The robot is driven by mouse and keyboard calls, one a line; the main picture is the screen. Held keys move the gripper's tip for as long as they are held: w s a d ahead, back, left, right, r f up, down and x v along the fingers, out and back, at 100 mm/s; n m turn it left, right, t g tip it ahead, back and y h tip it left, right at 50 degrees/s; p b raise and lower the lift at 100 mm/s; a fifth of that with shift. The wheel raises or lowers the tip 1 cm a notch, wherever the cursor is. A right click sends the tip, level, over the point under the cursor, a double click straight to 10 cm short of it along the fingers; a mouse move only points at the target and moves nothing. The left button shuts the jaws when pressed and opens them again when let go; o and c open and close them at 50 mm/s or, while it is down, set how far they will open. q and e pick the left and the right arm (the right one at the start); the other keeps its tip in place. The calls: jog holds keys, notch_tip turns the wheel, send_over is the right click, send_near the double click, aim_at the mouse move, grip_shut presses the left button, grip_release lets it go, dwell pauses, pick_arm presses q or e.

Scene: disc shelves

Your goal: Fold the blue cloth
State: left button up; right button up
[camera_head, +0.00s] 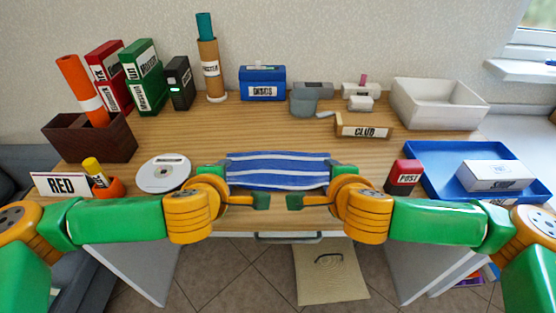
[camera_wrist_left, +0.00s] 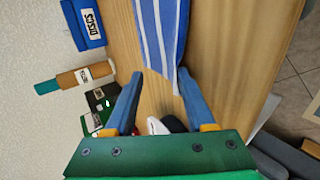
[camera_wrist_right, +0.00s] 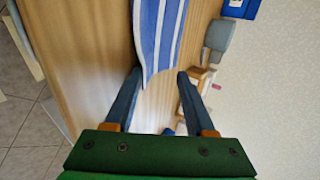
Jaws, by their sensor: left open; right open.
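The blue cloth (camera_head: 277,170) with white stripes lies spread near the table's front middle, wider than it is deep. It also shows in the left wrist view (camera_wrist_left: 165,30) and the right wrist view (camera_wrist_right: 160,35). My left gripper (camera_head: 240,187) is open and empty at the cloth's left end. In the left wrist view, the cloth's end is just ahead of its fingers (camera_wrist_left: 160,73), nearer the right-hand one. My right gripper (camera_head: 318,187) is open at the cloth's right end. In the right wrist view, the cloth's end reaches between its fingers (camera_wrist_right: 159,73). The wrists partly hide the cloth's ends.
A white disc (camera_head: 163,173) lies left of the cloth, and a red POST stamp (camera_head: 403,177) stands right. A CLUB sign (camera_head: 362,130), grey tape dispenser (camera_head: 304,105) and blue DISCS box (camera_head: 263,83) are behind. A blue tray (camera_head: 430,160) is at the right.

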pick_arm(q)
jog(key=shift+r, duration=0.35)
pick_arm(e)
jog(key=shift+r, duration=0.35)
pick_arm(q)
jog(key=s+r, duration=0.6)
jog(key=r, duration=0.2)
jog(key=shift+r, duration=0.15)
pick_arm(e)
jog(key=s+r, duration=0.6)
jog(key=r, duration=0.2)
jog(key=shift+r, duration=0.15)
